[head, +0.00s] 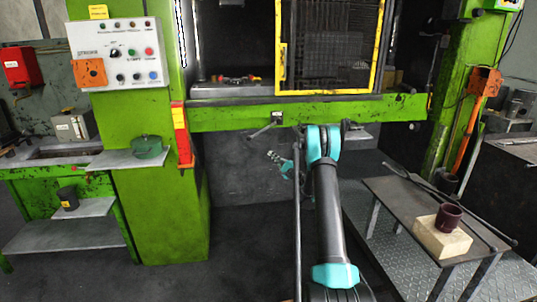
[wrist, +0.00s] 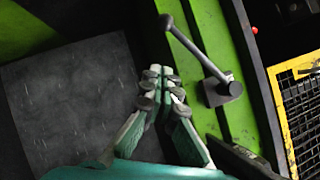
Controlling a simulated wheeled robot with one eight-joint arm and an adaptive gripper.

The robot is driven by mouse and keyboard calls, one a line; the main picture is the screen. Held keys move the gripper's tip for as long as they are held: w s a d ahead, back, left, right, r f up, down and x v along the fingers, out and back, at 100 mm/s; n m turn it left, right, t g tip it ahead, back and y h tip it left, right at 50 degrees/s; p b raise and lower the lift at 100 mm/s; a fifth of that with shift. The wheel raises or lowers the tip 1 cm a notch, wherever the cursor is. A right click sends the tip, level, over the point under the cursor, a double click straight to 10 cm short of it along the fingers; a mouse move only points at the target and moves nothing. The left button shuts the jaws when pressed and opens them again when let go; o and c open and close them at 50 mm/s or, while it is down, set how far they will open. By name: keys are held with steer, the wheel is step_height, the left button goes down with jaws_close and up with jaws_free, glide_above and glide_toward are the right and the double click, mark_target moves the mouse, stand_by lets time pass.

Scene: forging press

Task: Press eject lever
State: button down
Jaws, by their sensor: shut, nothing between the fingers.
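The lever (wrist: 202,53) is a grey rod with a round knob at its end, mounted by a grey block on the green press beam. In the head view the lever (head: 262,130) sticks out from the beam's front edge, pointing left and down. My gripper (wrist: 162,82) is shut and empty, with its fingertips together. In the wrist view it is beside the lever, apart from the rod and knob. In the head view my gripper (head: 272,155) is small, just below the beam and the lever, partly hidden by my arm.
The green beam (head: 225,118) runs across the press front, below the yellow-framed guard (head: 281,68). A control panel (head: 118,54) is on the left column. A bench (head: 385,190) at right holds a light block with a dark red cup (head: 448,217). Dark floor lies below the beam.

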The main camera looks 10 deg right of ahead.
steer(key=w+a+r, duration=0.4)
steer(key=w+a, duration=0.3)
steer(key=shift+w+a, duration=0.2)
steer(key=shift+w, duration=0.05)
steer(key=shift+r, duration=0.15)
